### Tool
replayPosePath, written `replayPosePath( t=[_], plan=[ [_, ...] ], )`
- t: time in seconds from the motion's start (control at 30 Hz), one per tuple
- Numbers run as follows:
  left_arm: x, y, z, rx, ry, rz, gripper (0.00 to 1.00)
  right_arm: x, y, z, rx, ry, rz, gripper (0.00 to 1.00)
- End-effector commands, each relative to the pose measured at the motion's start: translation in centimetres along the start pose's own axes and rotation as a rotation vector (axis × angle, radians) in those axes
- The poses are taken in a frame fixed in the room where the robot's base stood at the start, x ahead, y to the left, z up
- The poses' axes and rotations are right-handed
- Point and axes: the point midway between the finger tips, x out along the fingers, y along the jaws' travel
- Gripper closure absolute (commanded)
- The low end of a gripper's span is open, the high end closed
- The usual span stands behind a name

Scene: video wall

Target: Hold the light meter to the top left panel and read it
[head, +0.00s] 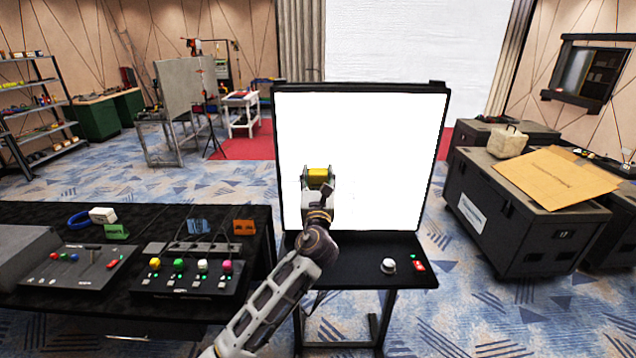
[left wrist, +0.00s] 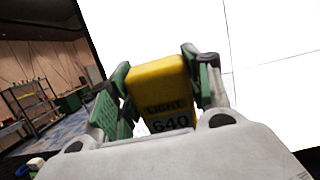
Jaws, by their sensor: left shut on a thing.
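My left gripper (head: 318,178) is shut on the yellow light meter (head: 317,173). It is in front of the lower left part of the lit white video wall (head: 370,150). In the left wrist view the meter (left wrist: 158,85) sits between the green fingers of the gripper (left wrist: 160,88). Its face reads "LIGHT" and "640". Thin dark seams between panels of the wall (left wrist: 260,45) show behind it. I cannot tell whether the meter touches the wall. My right gripper is not in view.
A black table (head: 240,220) at the left holds a control box with coloured knobs (head: 190,275) and a grey console (head: 75,270). A shelf below the wall (head: 340,265) carries a white knob (head: 388,266) and a red switch (head: 418,266). Black cases (head: 510,220) stand at right.

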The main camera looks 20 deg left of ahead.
Motion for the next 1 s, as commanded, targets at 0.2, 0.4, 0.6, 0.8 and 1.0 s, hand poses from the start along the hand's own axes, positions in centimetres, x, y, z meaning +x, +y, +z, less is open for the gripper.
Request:
replayPosePath(
  t=[0.2, 0.4, 0.6, 0.8, 1.0],
  plan=[
    [1.5, 0.0, -0.5, -0.001, -0.001, -0.001, 0.79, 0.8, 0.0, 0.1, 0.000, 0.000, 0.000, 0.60],
    [2.9, 0.0, -0.9, 0.000, -0.001, 0.000, 0.79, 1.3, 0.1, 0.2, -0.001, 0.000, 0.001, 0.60],
    [3.9, 0.0, -1.1, -0.001, -0.001, -0.001, 0.79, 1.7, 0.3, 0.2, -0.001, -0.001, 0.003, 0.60],
    [4.3, 0.0, -1.1, -0.001, -0.001, -0.001, 0.79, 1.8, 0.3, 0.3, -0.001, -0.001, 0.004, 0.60],
    [4.3, 0.0, -1.1, -0.001, -0.001, -0.001, 0.79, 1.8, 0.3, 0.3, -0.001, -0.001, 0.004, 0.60]
  ],
)
